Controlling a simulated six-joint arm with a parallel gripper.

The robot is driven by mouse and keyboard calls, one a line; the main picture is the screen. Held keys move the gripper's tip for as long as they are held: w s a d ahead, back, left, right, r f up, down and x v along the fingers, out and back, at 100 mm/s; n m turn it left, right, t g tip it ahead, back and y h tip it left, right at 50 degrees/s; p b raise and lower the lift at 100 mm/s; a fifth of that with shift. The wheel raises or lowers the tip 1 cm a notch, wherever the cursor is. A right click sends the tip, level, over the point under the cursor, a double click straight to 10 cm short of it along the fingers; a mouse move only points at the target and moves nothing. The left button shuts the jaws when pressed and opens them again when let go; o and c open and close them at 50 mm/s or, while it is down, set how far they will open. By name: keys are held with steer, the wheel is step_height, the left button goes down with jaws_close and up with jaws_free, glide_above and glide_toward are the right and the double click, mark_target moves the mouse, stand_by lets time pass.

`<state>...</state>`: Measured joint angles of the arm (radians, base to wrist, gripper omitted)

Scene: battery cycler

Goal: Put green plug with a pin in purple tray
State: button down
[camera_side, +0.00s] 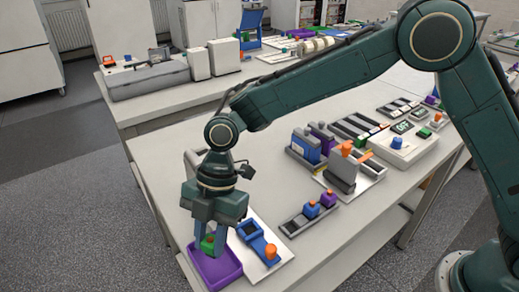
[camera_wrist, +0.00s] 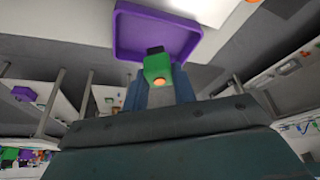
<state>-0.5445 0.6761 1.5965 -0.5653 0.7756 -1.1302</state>
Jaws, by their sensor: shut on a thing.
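The green plug (camera_wrist: 157,68) is held between the fingers of my gripper (camera_wrist: 160,82), with a dark end pointing at the purple tray (camera_wrist: 120,36) and a small orange spot on its near side. In the side view the green plug (camera_side: 208,243) shows between the blue fingers of my gripper (camera_side: 207,245). The purple tray (camera_side: 225,275) lies at the table's front left corner. My gripper is over the tray, pointing down. Whether the plug touches the tray floor cannot be told.
A blue device with an orange knob (camera_side: 271,252) stands on a white plate just right of the tray. A grey rack with blue and purple plugs (camera_side: 311,210) is farther right. A grey block with an orange top (camera_side: 342,170) and blue and purple modules (camera_side: 306,147) stand behind.

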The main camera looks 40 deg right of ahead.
steer(key=shift+f, duration=1.65)
steer(key=c, duration=1.1)
jaws_free()
steer(key=shift+o, duration=0.2)
steer(key=v, duration=1.4)
